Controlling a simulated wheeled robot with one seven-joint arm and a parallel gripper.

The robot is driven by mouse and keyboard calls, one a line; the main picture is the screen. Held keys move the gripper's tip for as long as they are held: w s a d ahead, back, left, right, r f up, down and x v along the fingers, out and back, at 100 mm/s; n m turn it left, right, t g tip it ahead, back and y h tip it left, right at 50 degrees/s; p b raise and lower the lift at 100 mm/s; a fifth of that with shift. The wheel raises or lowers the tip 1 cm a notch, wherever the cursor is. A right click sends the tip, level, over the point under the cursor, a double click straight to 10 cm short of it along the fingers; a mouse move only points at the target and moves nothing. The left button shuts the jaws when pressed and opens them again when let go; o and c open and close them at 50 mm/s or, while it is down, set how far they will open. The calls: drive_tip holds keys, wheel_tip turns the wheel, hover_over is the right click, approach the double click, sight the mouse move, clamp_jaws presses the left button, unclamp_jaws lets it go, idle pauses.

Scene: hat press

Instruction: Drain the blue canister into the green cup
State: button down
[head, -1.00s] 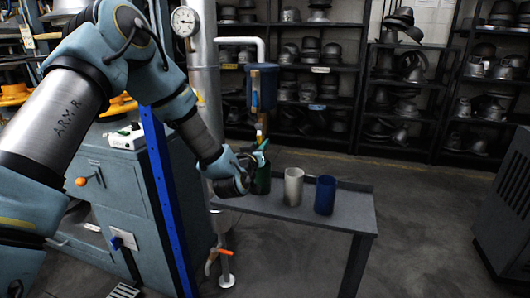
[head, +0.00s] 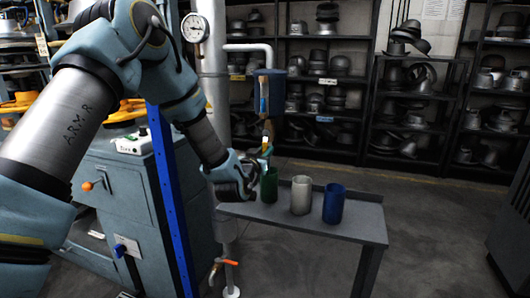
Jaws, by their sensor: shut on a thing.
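The blue canister (head: 269,91) hangs on the pipe, with an upright copper-coloured tube on its front. A thin spout with a small tap (head: 267,143) runs down below it. The green cup (head: 269,187) stands on the grey bench under the spout, upright, its left side close behind my gripper. My gripper (head: 262,163) comes in from the left at the height of the cup's rim. It is shut, apparently on the tap's teal handle; the contact is small and partly hidden by the fingers. I cannot make out any liquid or the cup's inside.
A white cup (head: 301,196) and a blue cup (head: 334,204) stand right of the green cup on the bench (head: 364,222). A vertical pipe with a gauge (head: 194,28) and a blue post (head: 167,190) stand left. Shelves of metal hat blocks (head: 330,95) line the back.

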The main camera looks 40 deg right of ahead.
drive_tip(key=c, duration=0.8)
unclamp_jaws()
drive_tip(key=shift+o, duration=0.2)
drive_tip(key=shift+a, duration=0.15)
drive_tip(key=b+v, duration=0.1)
drive_tip(key=v, duration=0.9)
drive_tip(key=shift+s+a+b, duration=0.15)
drive_tip(key=shift+a+b, duration=0.1)
drive_tip(key=shift+b, duration=0.15)
drive_tip(key=shift+f, duration=0.1)
